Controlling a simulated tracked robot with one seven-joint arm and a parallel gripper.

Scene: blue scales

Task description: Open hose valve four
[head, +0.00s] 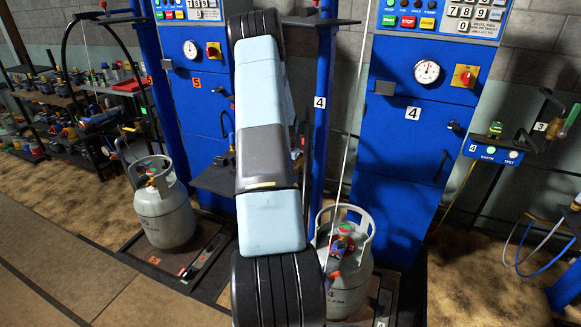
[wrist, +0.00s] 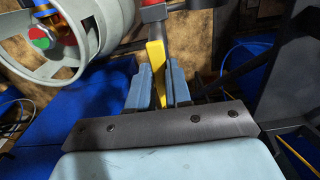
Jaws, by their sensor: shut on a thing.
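In the wrist view, my gripper (wrist: 158,84) has its two light blue fingers closed around a yellow lever (wrist: 156,58). A dark hose or rod runs beside the lever, with a red and black fitting (wrist: 153,12) above it. Whether the lever is turned open cannot be told. In the head view, my arm hides the gripper and the lever. A grey gas cylinder (head: 350,290) with a red and blue fitting (head: 342,241) on top stands at the blue scale marked 4 (head: 397,160).
The wrist view shows a grey cylinder collar (wrist: 75,62) close on the left. In the head view, another cylinder (head: 164,218) stands at scale 5 (head: 193,120). A blue control box (head: 492,150) sits at right, with hoses (head: 530,262) below. The floor at lower left is clear.

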